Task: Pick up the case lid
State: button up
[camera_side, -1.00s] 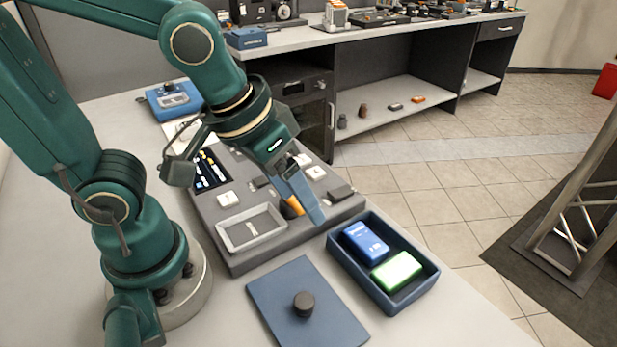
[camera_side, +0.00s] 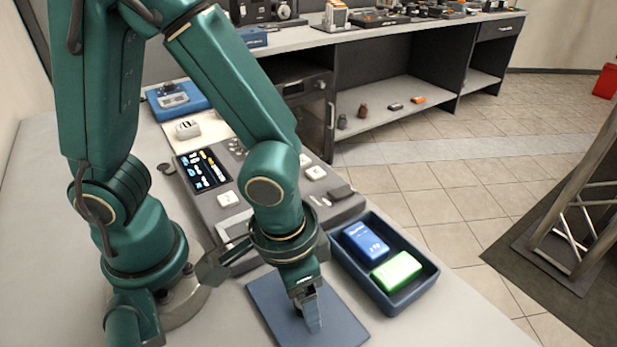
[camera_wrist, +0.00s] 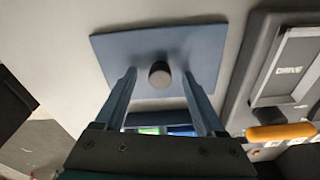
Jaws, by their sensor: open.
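The case lid (camera_side: 345,309) is a flat blue-grey plate lying on the table at the front. It also shows in the wrist view (camera_wrist: 203,45), with a dark round knob (camera_wrist: 159,75) at its middle. My gripper (camera_side: 312,325) is over the lid, pointing down, and hides the knob in the side view. In the wrist view my gripper (camera_wrist: 160,78) has its two fingers apart, one on each side of the knob, with gaps between. Whether the fingertips are level with the knob I cannot tell. The open case (camera_side: 430,262) stands beside the lid.
The case holds a blue block (camera_side: 366,242) and a green block (camera_side: 397,270). A grey console (camera_side: 207,206) with a screen lies behind the lid. An orange handle (camera_wrist: 280,132) shows at the right in the wrist view. The table's front edge is close to the case.

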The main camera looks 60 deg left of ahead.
jog(key=shift+f, duration=0.25)
grip_shut()
jog(key=shift+r, duration=0.15)
